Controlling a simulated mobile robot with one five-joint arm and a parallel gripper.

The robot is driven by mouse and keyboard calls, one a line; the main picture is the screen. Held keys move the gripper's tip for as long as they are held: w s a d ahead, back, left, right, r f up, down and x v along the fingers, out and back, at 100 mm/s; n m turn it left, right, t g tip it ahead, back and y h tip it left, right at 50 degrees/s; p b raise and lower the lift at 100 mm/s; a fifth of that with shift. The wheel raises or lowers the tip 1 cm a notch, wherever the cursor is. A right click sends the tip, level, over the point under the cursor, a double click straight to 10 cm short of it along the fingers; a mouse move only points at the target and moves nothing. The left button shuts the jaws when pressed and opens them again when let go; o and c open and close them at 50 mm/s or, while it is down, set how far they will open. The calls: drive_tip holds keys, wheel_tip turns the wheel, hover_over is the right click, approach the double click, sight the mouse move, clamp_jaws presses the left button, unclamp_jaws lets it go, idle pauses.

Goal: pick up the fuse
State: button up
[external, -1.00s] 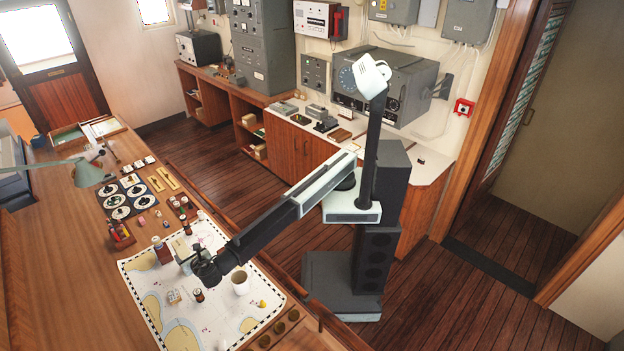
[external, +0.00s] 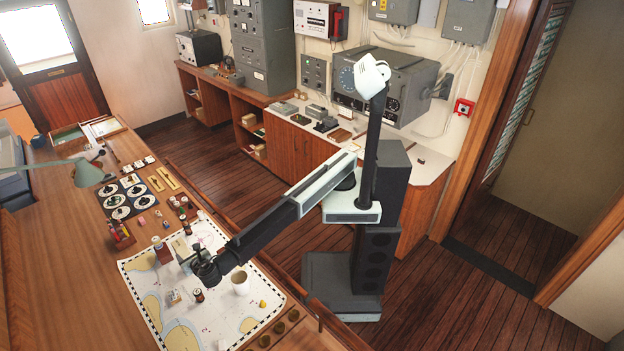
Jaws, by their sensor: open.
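My gripper (external: 184,263) is over the nautical chart (external: 212,325) on the wooden chart table, at the end of my outstretched arm. Its jaws are open, and I see nothing held between them. I cannot tell its exact height above the chart. Small objects lie close to it: a dark spool-like piece with pale ends (external: 198,295) just below and a small pale block (external: 174,297) to its lower left. I cannot tell for certain which small object is the fuse; it may be hidden by the gripper.
A white mug (external: 240,283) and a small yellow object (external: 263,303) stand right of the gripper. A brown block (external: 162,252) is just left of it. Farther back are a panel of round dials (external: 117,200), a red rack (external: 121,236) and a green desk lamp (external: 88,174).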

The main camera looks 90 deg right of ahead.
drive_tip(key=w+d+f+b, duration=0.1)
drive_tip(key=d+f+b, duration=0.2)
drive_tip(key=d, duration=0.5)
drive_tip(key=w+d+f+m+g+b, duration=0.1)
drive_tip(key=d+f+b, duration=0.2)
drive_tip(key=d+f, duration=0.2)
drive_tip(key=w+d+f+m+g+b, duration=0.1)
drive_tip(key=w+d+f+b, duration=0.1)
drive_tip(key=d, duration=0.9)
drive_tip(key=shift+f+b, duration=0.6)
drive_tip(key=shift+f, duration=0.3)
drive_tip(key=n+t+b, duration=0.2)
drive_tip(key=b, duration=0.3)
approach(199, 211)
drive_tip(key=w+d+f, duration=0.2)
drive_tip(key=d, duration=0.1)
drive_tip(key=shift+d+f, duration=0.15)
drive_tip(key=shift+f, duration=0.2)
drive_tip(key=shift+r, duration=0.15)
drive_tip(key=b+x, duration=0.1)
drive_tip(key=x, duration=0.1)
drive_tip(key=b+x, duration=0.1)
drive_tip(key=x, duration=0.2)
drive_tip(key=b+x, duration=0.1)
drive_tip(key=x, duration=0.1)
drive_tip(key=shift+w+a, duration=0.25)
drive_tip(key=shift+w, duration=0.15)
drive_tip(key=shift+w+d, duration=0.2)
clamp_jaws()
